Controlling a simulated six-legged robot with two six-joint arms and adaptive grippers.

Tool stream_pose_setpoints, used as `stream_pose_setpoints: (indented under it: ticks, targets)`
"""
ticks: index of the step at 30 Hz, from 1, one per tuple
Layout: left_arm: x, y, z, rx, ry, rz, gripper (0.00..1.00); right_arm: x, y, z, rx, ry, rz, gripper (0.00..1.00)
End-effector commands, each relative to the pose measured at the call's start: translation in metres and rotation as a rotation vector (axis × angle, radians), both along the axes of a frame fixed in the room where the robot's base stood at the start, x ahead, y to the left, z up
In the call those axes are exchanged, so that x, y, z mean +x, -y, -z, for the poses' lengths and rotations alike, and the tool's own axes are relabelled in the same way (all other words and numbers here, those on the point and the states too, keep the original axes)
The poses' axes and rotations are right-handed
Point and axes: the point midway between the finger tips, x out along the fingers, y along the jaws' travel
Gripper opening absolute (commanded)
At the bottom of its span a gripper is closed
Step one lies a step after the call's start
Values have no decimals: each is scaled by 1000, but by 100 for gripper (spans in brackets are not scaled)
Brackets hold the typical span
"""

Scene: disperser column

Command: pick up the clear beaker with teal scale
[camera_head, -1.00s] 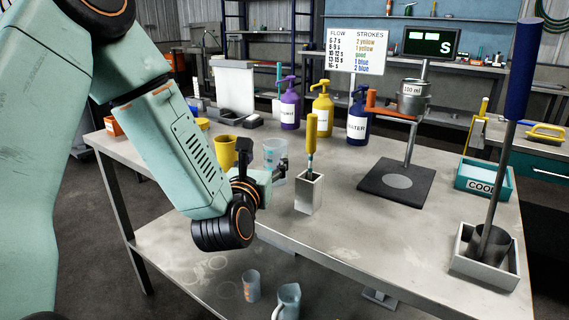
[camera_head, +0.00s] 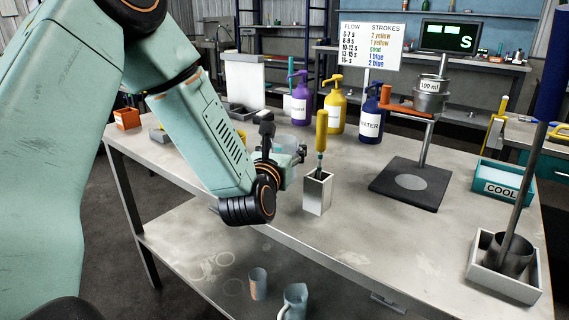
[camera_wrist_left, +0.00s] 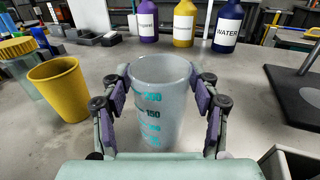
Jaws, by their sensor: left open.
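The clear beaker with teal scale (camera_wrist_left: 153,118) stands upright on the table in the left wrist view, its teal marks facing me. In the head view it is mostly hidden behind my left wrist and gripper (camera_head: 291,157). My left gripper (camera_wrist_left: 161,90) is open, with one finger pad on each side of the beaker. The left pad looks close to the wall; I cannot tell whether either pad touches it. My right gripper is not in view.
A yellow cup (camera_wrist_left: 58,90) stands left of the beaker. Purple, yellow and blue bottles (camera_head: 370,119) stand behind. A black stand base (camera_head: 433,196) is further right.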

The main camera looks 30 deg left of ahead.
Motion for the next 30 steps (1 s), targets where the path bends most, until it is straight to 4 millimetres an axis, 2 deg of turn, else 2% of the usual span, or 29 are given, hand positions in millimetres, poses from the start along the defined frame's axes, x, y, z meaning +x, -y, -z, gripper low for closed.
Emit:
stream_pose_setpoints:
  ticks: [3, 7, 17, 30]
  targets:
    - [18, -6, 2, 2, 3, -1, 61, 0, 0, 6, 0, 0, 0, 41]
    - [32, -11, 2, 0, 1, 0, 61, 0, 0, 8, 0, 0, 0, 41]
    - [40, -13, 1, -1, 0, 0, 61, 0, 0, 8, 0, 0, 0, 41]
    - [40, -13, 1, 0, 0, 0, 25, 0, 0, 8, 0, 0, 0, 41]
